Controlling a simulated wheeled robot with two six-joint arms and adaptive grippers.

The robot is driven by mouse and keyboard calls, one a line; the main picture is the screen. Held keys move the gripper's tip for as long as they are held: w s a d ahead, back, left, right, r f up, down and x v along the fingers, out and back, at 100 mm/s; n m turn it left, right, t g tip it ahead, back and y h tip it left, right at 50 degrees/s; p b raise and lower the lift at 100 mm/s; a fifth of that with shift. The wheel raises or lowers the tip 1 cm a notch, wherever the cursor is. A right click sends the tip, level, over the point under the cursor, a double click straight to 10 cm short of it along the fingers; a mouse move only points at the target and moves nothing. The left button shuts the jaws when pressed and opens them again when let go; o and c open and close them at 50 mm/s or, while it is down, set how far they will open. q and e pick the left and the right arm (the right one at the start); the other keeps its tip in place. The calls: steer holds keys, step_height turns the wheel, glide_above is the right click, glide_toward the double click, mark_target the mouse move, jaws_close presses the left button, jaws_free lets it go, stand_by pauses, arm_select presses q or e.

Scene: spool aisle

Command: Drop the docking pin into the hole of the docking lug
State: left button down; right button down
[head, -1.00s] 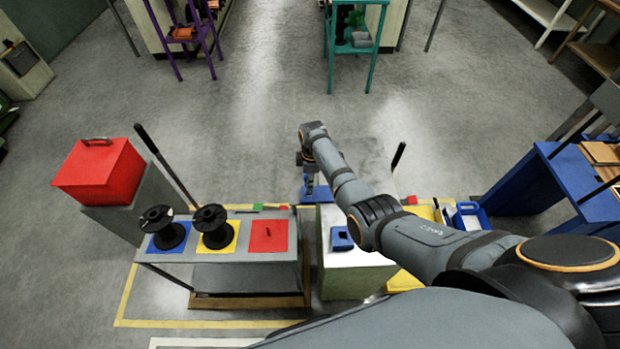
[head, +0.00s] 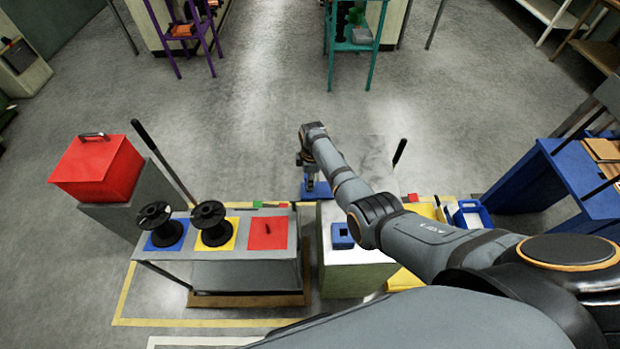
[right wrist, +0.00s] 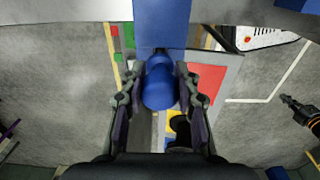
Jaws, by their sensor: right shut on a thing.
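My right gripper (right wrist: 160,98) is shut on a blue docking pin (right wrist: 160,85), whose rounded blue body shows between the fingers in the right wrist view. A flat blue piece (right wrist: 160,24), which looks like the docking lug, reaches in from the top of that view to just behind the pin. In the head view my right gripper (head: 309,182) points down at this blue lug (head: 322,192), at the gap between the cart and the white-topped cabinet. The hole is hidden, and I cannot tell whether the pin is over it or in it.
The grey cart (head: 245,273) carries two black spools on blue and yellow pads, and a red pad (head: 267,233). A blue block with a dark opening (head: 342,237) sits on the white-topped cabinet (head: 350,257). A red box (head: 97,168) stands left. Open floor lies beyond.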

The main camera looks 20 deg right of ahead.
steer(key=shift+f+b, duration=1.15)
steer(key=shift+f, duration=0.35)
steer(key=c, duration=0.9)
jaws_free()
steer(key=shift+r, duration=0.1)
steer(key=shift+r, duration=0.25)
steer(key=r, duration=1.1)
steer(key=shift+s+d+r, duration=0.1)
steer(key=shift+d+r, duration=0.1)
